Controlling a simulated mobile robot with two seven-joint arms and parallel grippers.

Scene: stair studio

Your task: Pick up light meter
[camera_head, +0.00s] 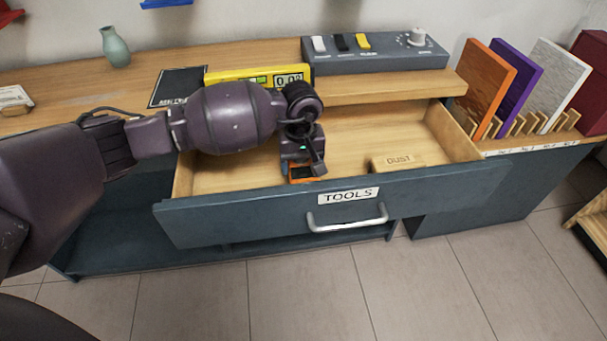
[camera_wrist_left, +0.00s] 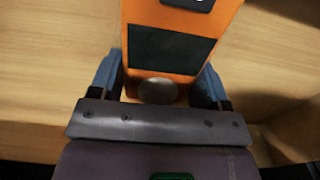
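The light meter appears to be the orange device with a dark panel and a round grey knob in the left wrist view (camera_wrist_left: 170,50). In the head view only a small orange part (camera_head: 303,172) shows, in the open drawer below my left gripper (camera_head: 304,168). In the left wrist view the gripper's two blue fingers (camera_wrist_left: 160,85) stand apart, one on each side of the device's lower end. Whether both fingers press on it cannot be told. My right gripper is not in view.
The open drawer (camera_head: 240,215) is labelled TOOLS and also holds a wooden block marked DUST (camera_head: 397,162). A yellow display box (camera_head: 258,76) and a grey switch panel (camera_head: 375,62) stand on the desk behind. Coloured boards (camera_head: 485,80) stand in a rack at right.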

